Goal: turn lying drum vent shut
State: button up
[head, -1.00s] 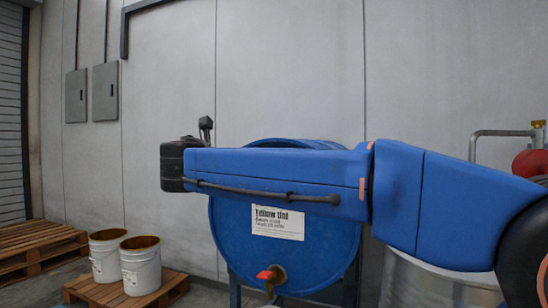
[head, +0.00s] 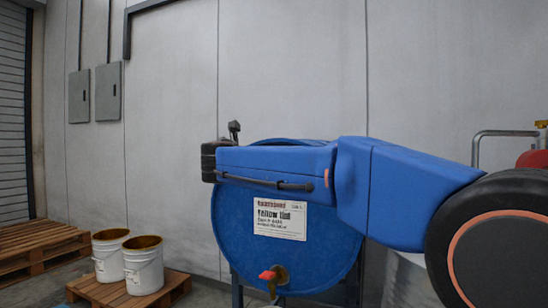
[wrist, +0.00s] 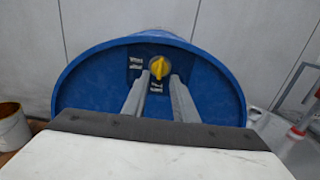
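The blue drum (head: 285,245) lies on its side with its round end facing me. Its upper part is behind my arm in the head view. In the wrist view, the yellow vent knob (wrist: 159,66) sits high on the drum's end (wrist: 95,85), with small white markings to its left and below, too blurred to read. My gripper (wrist: 161,78) is open, its two grey fingers pointing at the knob, one on each side of its lower part in the picture. I cannot tell whether they touch it. In the head view my fingers are hidden by my arm.
A red-handled tap (head: 270,276) sticks out low on the drum's end, under a white label (head: 280,219). Two white buckets (head: 144,268) stand on a pallet (head: 120,290) to the left. The wall (head: 290,70) is close behind the drum. A metal rail (head: 477,150) stands at right.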

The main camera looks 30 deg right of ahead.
jog(key=x, duration=0.6)
jog(key=shift+w+d, duration=0.15)
jog(key=shift+d, duration=0.1)
grip_shut()
